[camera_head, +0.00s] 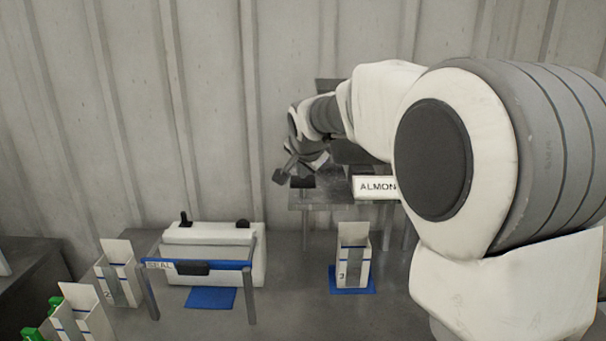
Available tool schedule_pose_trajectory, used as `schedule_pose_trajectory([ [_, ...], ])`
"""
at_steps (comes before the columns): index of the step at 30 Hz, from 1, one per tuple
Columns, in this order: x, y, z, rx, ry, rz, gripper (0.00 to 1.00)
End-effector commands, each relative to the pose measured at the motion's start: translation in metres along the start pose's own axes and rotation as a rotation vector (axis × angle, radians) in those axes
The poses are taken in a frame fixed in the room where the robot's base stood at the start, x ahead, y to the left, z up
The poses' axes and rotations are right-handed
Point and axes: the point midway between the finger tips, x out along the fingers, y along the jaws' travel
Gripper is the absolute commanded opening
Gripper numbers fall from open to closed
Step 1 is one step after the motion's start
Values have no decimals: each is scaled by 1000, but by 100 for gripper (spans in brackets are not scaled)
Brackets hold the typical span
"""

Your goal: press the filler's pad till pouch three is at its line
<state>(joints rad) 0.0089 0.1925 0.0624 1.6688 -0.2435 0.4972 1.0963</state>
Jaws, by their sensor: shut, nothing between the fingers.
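Pouch three (352,262) is a white open-topped pouch marked 3, with a blue line and a grey strip down its front. It stands upright on a blue mat (369,284) below the filler. The fill level inside it cannot be made out. The filler (305,199) is a grey metal stand with a sign (373,187) reading "ALMON", the rest hidden by my arm. A dark pad (303,182) lies on its left top. My gripper (281,177) is shut and empty, close above the pad's left side; whether it touches the pad cannot be told.
A white sealer (214,233) with a blue bar marked SEAL stands at the left, a blue mat (210,298) before it. Pouch two (119,270) and another pouch (82,312) stand further left, with green items (31,333) at the edge. My arm covers the right side.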

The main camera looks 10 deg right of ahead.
Motion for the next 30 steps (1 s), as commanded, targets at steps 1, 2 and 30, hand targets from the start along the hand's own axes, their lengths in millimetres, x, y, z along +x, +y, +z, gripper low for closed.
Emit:
schedule_pose_trajectory([
  [1,2,1,2,0,-3,2,0],
  [2,2,2,2,0,-3,2,0],
  [30,8,6,7,0,-3,3,0],
])
